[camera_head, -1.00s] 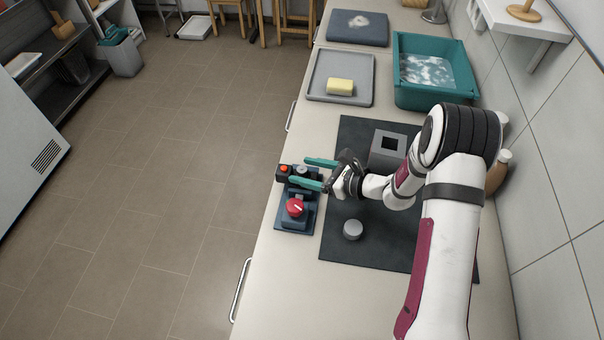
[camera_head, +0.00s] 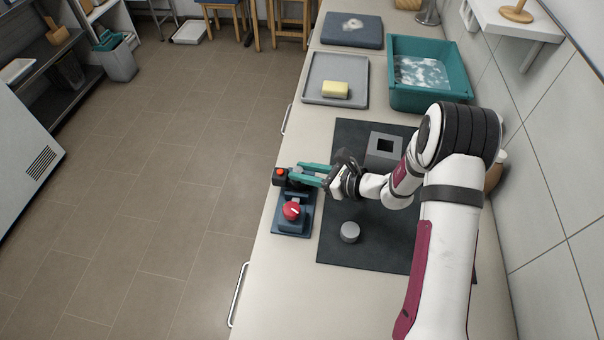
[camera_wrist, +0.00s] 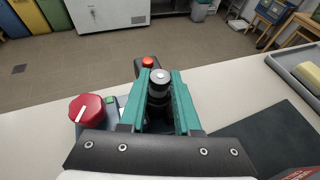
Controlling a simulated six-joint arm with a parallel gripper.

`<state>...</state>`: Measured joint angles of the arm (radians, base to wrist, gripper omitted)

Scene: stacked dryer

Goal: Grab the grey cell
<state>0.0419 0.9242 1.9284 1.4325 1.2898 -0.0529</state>
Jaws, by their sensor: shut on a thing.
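My gripper (camera_head: 296,172) has teal fingers and is over the far end of a blue device with a red knob, near the counter's front edge. In the wrist view, the fingers (camera_wrist: 160,80) are shut on a dark grey cylinder with a pale top, the grey cell (camera_wrist: 159,88). It stands upright between them. Its lower end is hidden, so I cannot tell whether it still touches the device. In the head view the fingers mostly hide it.
A short grey cylinder (camera_head: 349,231) and a grey block with a square opening (camera_head: 384,151) are on the dark mat (camera_head: 376,252). A tray (camera_head: 312,98) holds a yellow sponge (camera_head: 335,90).

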